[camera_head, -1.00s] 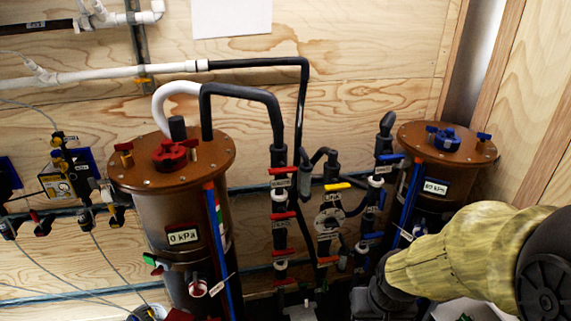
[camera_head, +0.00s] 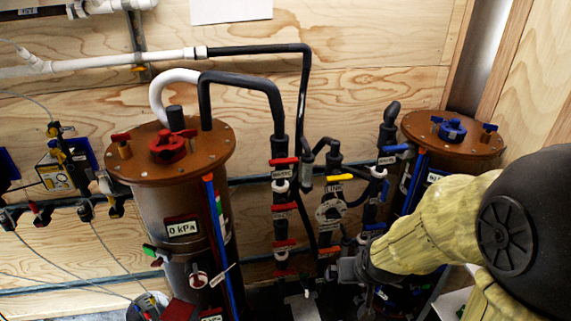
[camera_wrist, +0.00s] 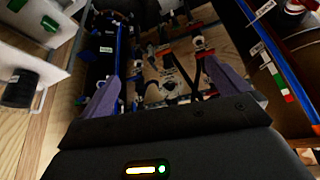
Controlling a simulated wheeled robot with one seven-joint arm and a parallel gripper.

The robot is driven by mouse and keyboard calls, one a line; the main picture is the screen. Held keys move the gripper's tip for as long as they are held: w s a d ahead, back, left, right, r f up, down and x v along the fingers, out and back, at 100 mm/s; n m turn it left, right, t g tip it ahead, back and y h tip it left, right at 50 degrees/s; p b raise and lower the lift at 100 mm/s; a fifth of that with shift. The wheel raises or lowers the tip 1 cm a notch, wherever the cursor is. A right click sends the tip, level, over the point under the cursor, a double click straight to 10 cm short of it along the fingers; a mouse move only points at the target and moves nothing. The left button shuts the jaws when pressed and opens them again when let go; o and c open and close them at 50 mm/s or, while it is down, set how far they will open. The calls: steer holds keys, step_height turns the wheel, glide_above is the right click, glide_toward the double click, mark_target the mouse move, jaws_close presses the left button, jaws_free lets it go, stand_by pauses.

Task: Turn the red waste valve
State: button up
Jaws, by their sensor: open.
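Several red valve handles sit on the dark middle pipe: an upper one (camera_head: 284,161), a middle one (camera_head: 284,207) and a lower one (camera_head: 284,243). Their small labels are too blurred to tell which says waste. My gripper (camera_head: 350,270) is low and to the right of this pipe, partly hidden by my arm. In the wrist view, the purple fingers of my gripper (camera_wrist: 163,88) are spread wide, with nothing held between them. Pipes and small red handles show beyond the fingertips, apart from them.
A brown tank (camera_head: 170,200) with a 0 kPa label stands left of the pipes. Another tank (camera_head: 455,140) with blue knobs stands right, behind my arm. A yellow handle (camera_head: 340,177) and blue handles (camera_head: 396,148) crowd the nearby pipes. Plywood walls (camera_head: 350,100) close the back.

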mark_target(285, 163)
steer(key=w+a+r+n+t+y+p, duration=0.1)
steer(key=w+a+r+t+y, duration=0.3)
steer(key=w+a+r+t, duration=0.5)
steer(key=w+a+n+t, duration=0.1)
steer(key=w+a+t, duration=0.1)
steer(key=w+a, duration=0.1)
steer(key=shift+w+a+t+y, duration=0.3)
steer(key=shift+w+a+t, duration=0.1)
steer(key=shift+a, duration=0.15)
steer(key=shift+r, duration=0.1)
steer(key=p+x, duration=0.6)
steer(key=x, duration=1.1)
steer(key=shift+w, duration=0.25)
steer(key=shift+a, duration=0.1)
steer(key=c, duration=0.9)
steer(key=shift+c, duration=0.2)
